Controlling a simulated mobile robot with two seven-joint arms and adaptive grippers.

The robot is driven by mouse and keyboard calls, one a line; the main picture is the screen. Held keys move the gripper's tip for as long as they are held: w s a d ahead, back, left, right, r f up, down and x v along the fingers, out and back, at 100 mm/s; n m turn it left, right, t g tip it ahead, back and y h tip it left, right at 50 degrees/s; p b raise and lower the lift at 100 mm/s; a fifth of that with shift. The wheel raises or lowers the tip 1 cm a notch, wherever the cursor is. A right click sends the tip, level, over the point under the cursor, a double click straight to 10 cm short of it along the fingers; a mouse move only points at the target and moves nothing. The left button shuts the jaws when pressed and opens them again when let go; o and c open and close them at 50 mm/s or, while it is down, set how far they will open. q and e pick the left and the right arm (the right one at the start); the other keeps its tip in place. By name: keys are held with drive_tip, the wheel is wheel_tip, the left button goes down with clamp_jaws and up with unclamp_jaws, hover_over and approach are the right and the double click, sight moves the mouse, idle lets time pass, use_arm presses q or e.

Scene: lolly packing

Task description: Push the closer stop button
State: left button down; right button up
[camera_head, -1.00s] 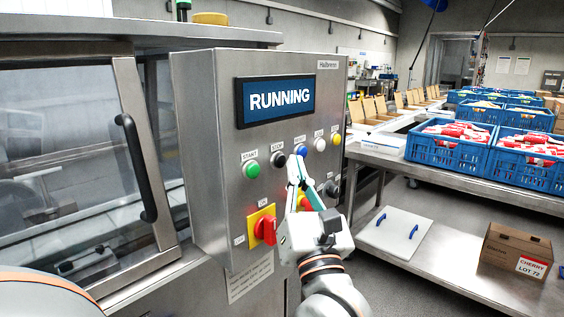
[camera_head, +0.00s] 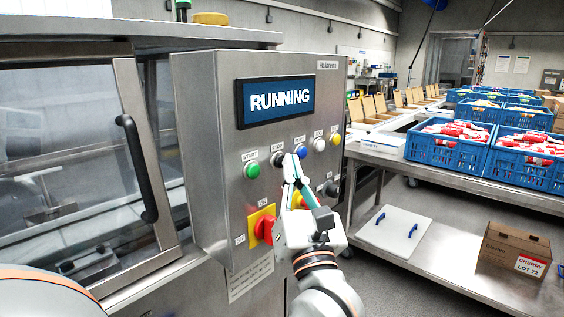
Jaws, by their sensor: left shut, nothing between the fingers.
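The control panel (camera_head: 205,150) carries a row of buttons below a screen (camera_head: 275,99) that reads RUNNING. The black button (camera_head: 277,160) under a STOP label is second from the left, between the green START button (camera_head: 251,170) and the blue button (camera_head: 300,151). A white button (camera_head: 319,145) sits farther right, its label too small to read surely. My left gripper (camera_head: 290,161) is shut and empty, its fingertips pointing up at the panel just right of the black button. I cannot tell whether they touch it. My right gripper is not in view.
A red rotary switch on a yellow plate (camera_head: 255,215) is low on the panel, left of my gripper. A yellow button (camera_head: 336,138) ends the row. A steel table (camera_head: 450,180) with blue crates (camera_head: 443,155) stands at the right. A machine door handle (camera_head: 137,165) is at the left.

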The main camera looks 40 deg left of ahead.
use_arm(q)
drive_tip(key=shift+a, duration=0.35)
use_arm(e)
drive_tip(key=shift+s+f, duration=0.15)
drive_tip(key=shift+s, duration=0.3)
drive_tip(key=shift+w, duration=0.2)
use_arm(q)
drive_tip(key=shift+d, duration=0.95)
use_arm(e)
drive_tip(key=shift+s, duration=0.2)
use_arm(q)
drive_tip(key=d, duration=0.5)
drive_tip(key=shift+s, duration=0.25)
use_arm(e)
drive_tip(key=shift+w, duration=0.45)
